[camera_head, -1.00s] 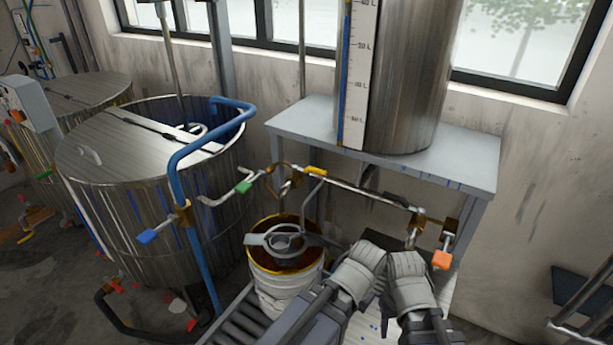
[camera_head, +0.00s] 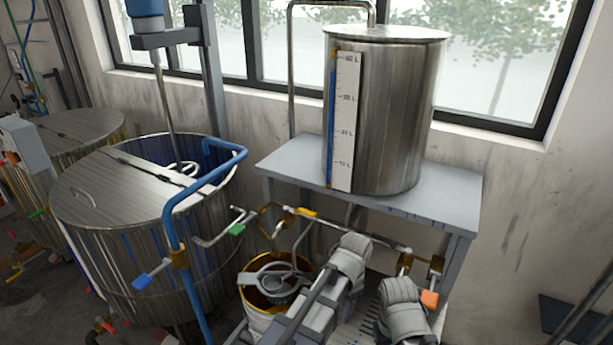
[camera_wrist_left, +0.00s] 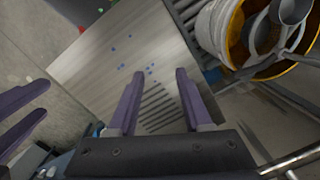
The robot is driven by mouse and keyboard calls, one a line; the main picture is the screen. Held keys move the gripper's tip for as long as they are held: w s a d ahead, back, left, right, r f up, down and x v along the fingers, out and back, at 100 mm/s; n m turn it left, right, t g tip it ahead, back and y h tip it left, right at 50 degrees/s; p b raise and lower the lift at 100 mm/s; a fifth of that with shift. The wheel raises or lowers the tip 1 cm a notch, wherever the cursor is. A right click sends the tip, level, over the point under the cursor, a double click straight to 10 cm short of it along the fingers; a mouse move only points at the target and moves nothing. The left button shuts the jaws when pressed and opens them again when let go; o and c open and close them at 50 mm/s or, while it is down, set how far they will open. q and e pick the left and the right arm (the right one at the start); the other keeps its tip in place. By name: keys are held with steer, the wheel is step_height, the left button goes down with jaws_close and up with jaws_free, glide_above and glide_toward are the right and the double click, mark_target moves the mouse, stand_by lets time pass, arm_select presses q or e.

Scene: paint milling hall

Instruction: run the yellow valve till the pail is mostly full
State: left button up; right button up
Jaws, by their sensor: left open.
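The yellow valve handle (camera_head: 305,212) sits on the pipe above the pail and lies roughly along the pipe. The white pail (camera_head: 262,325) stands below with a grey ring-shaped fitting across its yellow-stained mouth; the fill level inside is hard to make out. The pail also shows in the left wrist view (camera_wrist_left: 208,32). My left gripper (camera_wrist_left: 158,75) is open and empty, with a bare metal surface beyond its fingers. In the head view its arm is right of the pail and below the valve, fingertips hidden. My right gripper (camera_wrist_left: 45,100) shows apart fingers at the left wrist view's left edge.
A steel tank (camera_head: 395,120) with a litre scale stands on a grey table (camera_head: 455,190) above the pipework. A green handle (camera_head: 237,229) and an orange handle (camera_head: 429,299) flank the yellow one. A blue-railed vat (camera_head: 110,190) stands left.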

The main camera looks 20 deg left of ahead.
arm_select(q)
steer(key=o, duration=0.4)
steer(key=w+a+r+m+p, duration=0.2)
steer(key=w+r+p, duration=0.1)
steer(key=w, duration=0.2)
steer(key=w+a+r+m+p, duration=0.2)
steer(key=w+a+r+p, duration=0.1)
steer(key=w, duration=0.3)
steer(key=w+a+r+m+p, duration=0.2)
steer(key=w+r+p, duration=0.1)
steer(key=w+r, duration=0.2)
steer(key=shift+w+a+r+m+h, duration=0.15)
steer(key=shift+a+m+h, duration=0.05)
steer(key=shift+m+h, duration=0.1)
steer(key=shift+c, duration=0.2)
steer(key=w+a+r+m+p, duration=0.2)
steer(key=w+a, duration=0.1)
steer(key=w+a+r+m+p, duration=0.2)
steer(key=w+a+p, duration=0.1)
steer(key=w, duration=0.1)
steer(key=w+a+r+m+p, duration=0.1)
steer(key=w+a+r+p, duration=0.1)
steer(key=w+a+r, duration=0.1)
steer(key=shift+w+a+m, duration=0.3)
steer(key=shift+a+m, duration=0.1)
